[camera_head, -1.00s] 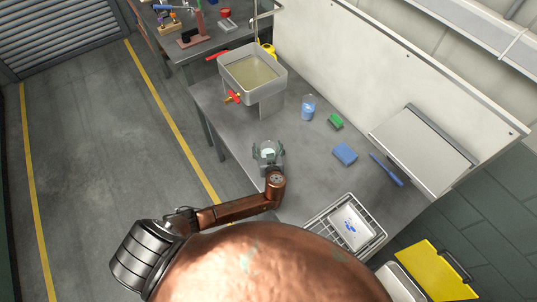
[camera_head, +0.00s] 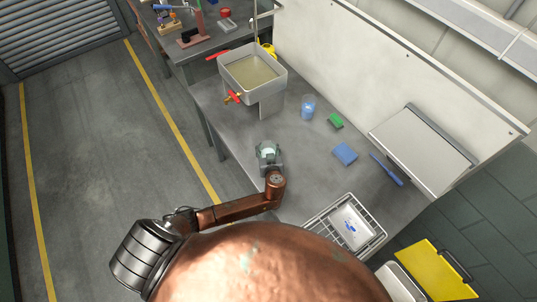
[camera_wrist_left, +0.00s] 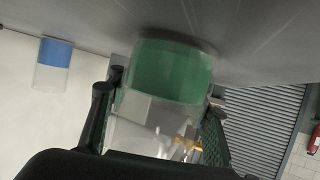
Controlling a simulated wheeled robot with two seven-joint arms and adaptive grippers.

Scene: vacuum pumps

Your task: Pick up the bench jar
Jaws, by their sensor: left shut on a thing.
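The bench jar (camera_head: 267,152) is clear with green contents and stands near the front edge of the grey bench (camera_head: 225,108). My left gripper (camera_head: 267,155) is shut around it, with one finger on each side. In the left wrist view the jar's green part (camera_wrist_left: 172,72) shows at or very near the bench surface, and its clear part lies between the fingers of my left gripper (camera_wrist_left: 160,128). I cannot tell whether its base is clear of the bench. My right gripper is not in view.
A clear beaker with blue liquid (camera_head: 308,108) stands behind the jar, and a sink basin (camera_head: 280,88) is beyond.

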